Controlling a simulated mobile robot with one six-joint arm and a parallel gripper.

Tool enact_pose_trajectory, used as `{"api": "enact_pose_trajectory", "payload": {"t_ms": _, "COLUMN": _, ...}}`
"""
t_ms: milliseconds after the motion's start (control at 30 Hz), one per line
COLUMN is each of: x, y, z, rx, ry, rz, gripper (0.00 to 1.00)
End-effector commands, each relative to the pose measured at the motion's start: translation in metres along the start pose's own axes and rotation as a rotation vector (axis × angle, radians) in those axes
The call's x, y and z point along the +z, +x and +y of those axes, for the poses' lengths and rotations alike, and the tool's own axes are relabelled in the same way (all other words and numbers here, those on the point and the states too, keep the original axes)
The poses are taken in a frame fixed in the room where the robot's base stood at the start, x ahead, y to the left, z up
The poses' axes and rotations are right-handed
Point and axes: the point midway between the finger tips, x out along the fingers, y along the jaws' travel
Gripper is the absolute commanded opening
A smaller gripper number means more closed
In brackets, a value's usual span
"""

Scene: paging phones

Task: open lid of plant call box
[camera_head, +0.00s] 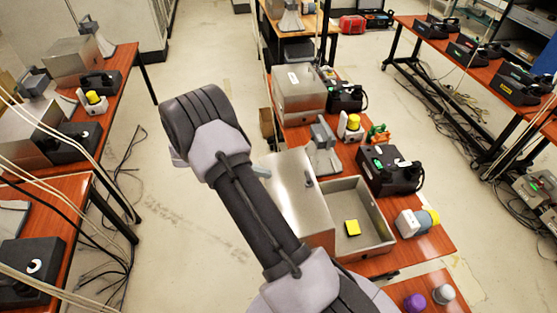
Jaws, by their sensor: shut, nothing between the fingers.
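A grey metal call box (372,208) sits on the near middle table with its lid (292,190) swung open to the left, standing up steeply. A small latch shows near the lid's top edge. I take this as the plant call box; no readable name shows. My arm crosses the picture beside the lid and covers part of its left side. My gripper does not show, so its distance from the lid cannot be told.
Behind stands a shut metal box (298,97) with a white label. A grey horn (323,148), a black phone (390,168) and a yellow-topped beacon (417,222) crowd the table around the open box. A purple dome (415,302) lies in front. Open floor lies to the left.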

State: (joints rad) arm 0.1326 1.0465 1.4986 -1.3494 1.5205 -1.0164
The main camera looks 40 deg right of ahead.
Motion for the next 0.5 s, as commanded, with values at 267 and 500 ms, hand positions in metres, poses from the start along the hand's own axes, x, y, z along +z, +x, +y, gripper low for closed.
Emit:
{"api": "enact_pose_trajectory", "payload": {"t_ms": 267, "x": 0.0, "y": 0.059, "z": -0.002, "rx": -0.005, "ry": 0.001, "rz": 0.002, "gripper": 0.0}}
{"api": "enact_pose_trajectory", "payload": {"t_ms": 500, "x": 0.013, "y": 0.101, "z": -0.001, "rx": -0.003, "ry": 0.004, "rz": 0.004, "gripper": 0.0}}
